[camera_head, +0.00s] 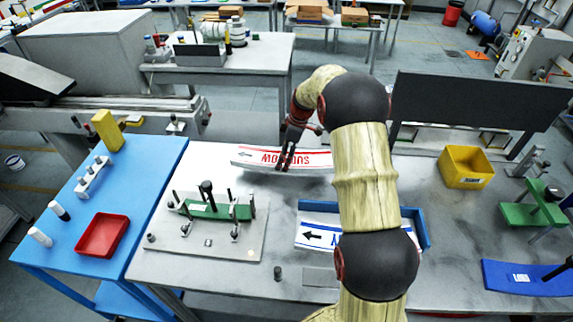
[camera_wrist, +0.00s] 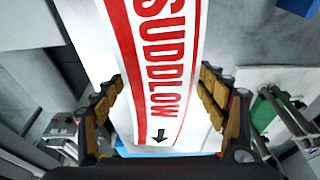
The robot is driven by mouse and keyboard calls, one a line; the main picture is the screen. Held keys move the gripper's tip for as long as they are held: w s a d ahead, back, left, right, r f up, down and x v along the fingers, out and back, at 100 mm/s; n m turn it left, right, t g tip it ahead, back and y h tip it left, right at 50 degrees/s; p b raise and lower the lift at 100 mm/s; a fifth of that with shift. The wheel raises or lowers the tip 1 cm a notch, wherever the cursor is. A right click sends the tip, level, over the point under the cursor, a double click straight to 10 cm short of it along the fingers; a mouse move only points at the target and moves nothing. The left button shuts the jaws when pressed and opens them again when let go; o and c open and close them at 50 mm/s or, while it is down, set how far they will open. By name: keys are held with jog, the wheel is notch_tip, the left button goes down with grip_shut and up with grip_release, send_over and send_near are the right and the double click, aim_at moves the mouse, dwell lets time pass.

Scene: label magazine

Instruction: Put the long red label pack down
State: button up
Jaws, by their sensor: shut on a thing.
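The long red label pack (camera_head: 252,157) is white with red lettering and red stripes. In the head view it spans the far part of the grey table (camera_head: 200,160), left of my arm. Whether it touches the tabletop or hangs just above it, I cannot tell. My gripper (camera_head: 287,160) comes down over its middle and is shut on it. In the wrist view the pack (camera_wrist: 140,60) runs lengthwise between the two fingers of my gripper (camera_wrist: 162,98), its lettering and a black arrow showing. My arm hides part of the table.
A blue tray (camera_head: 425,232) with a blue-lettered pack (camera_head: 313,236) lies nearer, partly behind my arm. A fixture plate (camera_head: 190,243) with a green part stands left. A yellow bin (camera_head: 465,167) and a dark upright panel (camera_head: 480,100) are right. A red tray (camera_head: 102,235) sits on the blue table (camera_head: 60,262).

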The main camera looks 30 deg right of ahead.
jog(key=shift+d+f+b, duration=0.2)
jog(key=shift+d+f, duration=0.1)
jog(key=shift+f, duration=0.75)
jog(key=shift+d+f+b, duration=0.2)
jog(key=shift+d+f, duration=0.05)
jog(key=shift+f, duration=0.75)
jog(key=shift+f, duration=0.15)
jog(key=o, duration=1.7)
jog(key=shift+s, duration=0.1)
jog(key=shift+o, duration=0.2)
